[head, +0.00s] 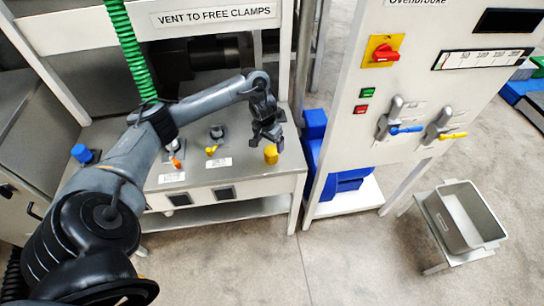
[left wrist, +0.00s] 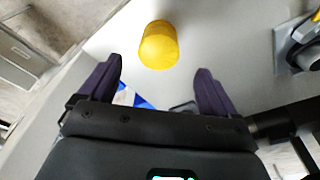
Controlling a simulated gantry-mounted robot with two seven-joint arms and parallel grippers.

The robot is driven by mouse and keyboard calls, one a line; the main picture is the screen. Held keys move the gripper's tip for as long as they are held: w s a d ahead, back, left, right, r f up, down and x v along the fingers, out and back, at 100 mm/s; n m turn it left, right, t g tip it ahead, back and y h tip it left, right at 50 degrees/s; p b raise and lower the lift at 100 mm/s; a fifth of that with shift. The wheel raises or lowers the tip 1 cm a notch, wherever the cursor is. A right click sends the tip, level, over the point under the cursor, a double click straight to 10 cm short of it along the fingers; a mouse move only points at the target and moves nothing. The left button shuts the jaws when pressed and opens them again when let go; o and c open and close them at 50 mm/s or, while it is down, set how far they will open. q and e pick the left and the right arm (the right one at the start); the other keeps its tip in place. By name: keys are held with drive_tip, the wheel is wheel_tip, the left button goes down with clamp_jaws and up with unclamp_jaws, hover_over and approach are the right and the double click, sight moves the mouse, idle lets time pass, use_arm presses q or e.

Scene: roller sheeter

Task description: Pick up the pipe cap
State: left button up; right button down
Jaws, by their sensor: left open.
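The pipe cap is most likely the small yellow cylinder (head: 271,155) standing on the grey bench top near its right end. It also shows in the left wrist view (left wrist: 158,45), beyond the fingertips and between their lines. My left gripper (head: 268,138) is just above and beside the yellow cap in the head view. In the left wrist view its two purple-tipped fingers (left wrist: 157,85) are spread apart with nothing between them. The cap appears apart from both fingers. My right gripper is not in view.
The bench (head: 235,170) carries an orange-tipped lever (head: 175,160), a yellow-handled lever (head: 211,150) and a blue knob (head: 82,153). A control panel (head: 400,60) with blue and yellow handles stands right of the bench. A grey bin (head: 465,215) sits on a low stand at the right.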

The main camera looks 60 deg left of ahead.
sight(271, 151)
use_arm(q)
drive_tip(key=shift+w+a+f+b, duration=0.15)
drive_tip(key=shift+f+b, duration=0.2)
drive_tip(key=shift+f, duration=0.95)
drive_tip(key=shift+w+d+f+b, duration=0.1)
drive_tip(key=shift+w+f+b, duration=0.15)
drive_tip(key=shift+f, duration=1.05)
drive_tip(key=shift+w+a+f+b, duration=0.1)
drive_tip(key=shift+f+b, duration=0.3)
drive_tip(key=shift+f, duration=0.9)
drive_tip(key=c, duration=1.1)
drive_tip(key=shift+r, duration=0.1)
